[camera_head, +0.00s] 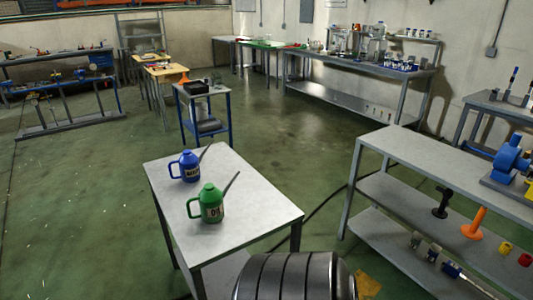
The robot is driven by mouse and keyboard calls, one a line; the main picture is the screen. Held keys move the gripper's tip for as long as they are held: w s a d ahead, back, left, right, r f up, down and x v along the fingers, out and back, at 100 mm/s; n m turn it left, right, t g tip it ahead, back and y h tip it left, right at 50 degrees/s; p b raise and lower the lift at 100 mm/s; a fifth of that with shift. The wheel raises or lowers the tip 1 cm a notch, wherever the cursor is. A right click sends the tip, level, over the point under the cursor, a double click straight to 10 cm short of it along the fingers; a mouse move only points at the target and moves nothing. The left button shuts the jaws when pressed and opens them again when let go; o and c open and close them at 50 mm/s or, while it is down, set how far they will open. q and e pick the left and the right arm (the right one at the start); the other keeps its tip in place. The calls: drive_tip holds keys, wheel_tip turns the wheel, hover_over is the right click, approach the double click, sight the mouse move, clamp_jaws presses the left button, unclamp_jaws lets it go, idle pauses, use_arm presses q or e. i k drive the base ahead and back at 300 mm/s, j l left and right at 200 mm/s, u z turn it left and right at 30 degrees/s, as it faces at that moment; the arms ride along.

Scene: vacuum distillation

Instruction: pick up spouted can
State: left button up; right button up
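Two spouted cans stand upright on a small grey-topped table (255,222). The blue can (189,168) is farther back and has a dark label, a handle on its left and a spout pointing up to the right. The green can (211,205) is nearer, with a pale label, a handle on its left and a long dark spout to the upper right. The two cans stand apart. Neither of my grippers shows in the view, and nothing touches the cans.
A dark ribbed barrel-like shape (294,277) is at the bottom centre, close to the table's front edge. A grey shelved workbench (400,165) stands on the right, holding blue machinery (512,157). A dark cable lies on the floor between. Green floor is open behind and left.

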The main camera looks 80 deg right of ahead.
sight(211, 199)
drive_tip(key=z, duration=0.5)
drive_tip(key=l+z, duration=0.1)
drive_tip(key=z, duration=0.9)
drive_tip(key=i+l+z, duration=0.1)
drive_tip(key=z, duration=0.35)
